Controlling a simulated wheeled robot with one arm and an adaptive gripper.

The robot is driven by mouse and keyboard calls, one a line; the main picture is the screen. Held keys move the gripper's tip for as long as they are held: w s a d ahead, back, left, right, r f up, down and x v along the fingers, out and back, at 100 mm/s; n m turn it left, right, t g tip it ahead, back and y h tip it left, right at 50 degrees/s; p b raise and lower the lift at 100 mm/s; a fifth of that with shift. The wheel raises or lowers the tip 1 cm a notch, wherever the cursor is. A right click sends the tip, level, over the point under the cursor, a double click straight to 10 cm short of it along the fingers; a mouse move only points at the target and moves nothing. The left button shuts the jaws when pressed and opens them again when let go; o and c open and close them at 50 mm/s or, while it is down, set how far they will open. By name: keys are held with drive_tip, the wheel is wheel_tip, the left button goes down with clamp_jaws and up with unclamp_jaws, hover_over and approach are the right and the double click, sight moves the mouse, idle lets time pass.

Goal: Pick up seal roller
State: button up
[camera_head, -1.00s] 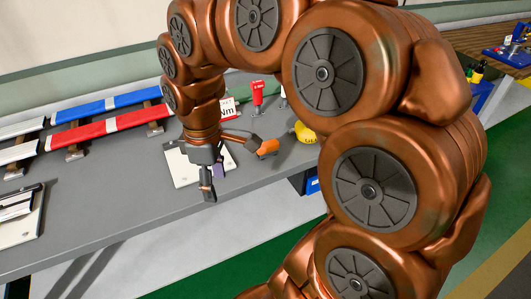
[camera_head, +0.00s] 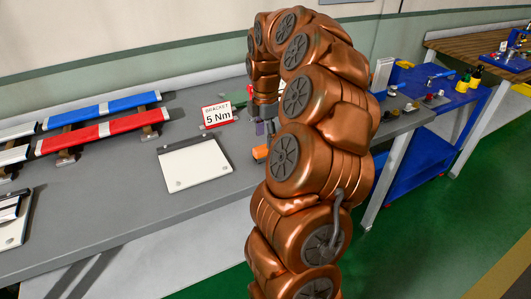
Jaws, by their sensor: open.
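My gripper (camera_head: 262,124) hangs over the bench to the right of the white plate, partly hidden by my own arm. Its dark fingers are open, with a small purple part (camera_head: 269,127) beside them. An orange piece (camera_head: 260,152) shows on the bench just below the gripper, its right side covered by my arm. It may be the seal roller, but too little shows to be sure. I cannot tell whether the fingers touch it.
A white plate (camera_head: 195,165) lies on the grey bench (camera_head: 110,205). A "BRACKET 5 Nm" sign (camera_head: 218,115) stands behind it. Blue (camera_head: 105,108) and red (camera_head: 98,137) covered bars lie on the left. A blue cart (camera_head: 410,165) with small parts stands at the right.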

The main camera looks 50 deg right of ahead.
sight(265, 146)
drive_tip(key=shift+f+p, duration=0.95)
drive_tip(key=shift+f, duration=2.3)
clamp_jaws()
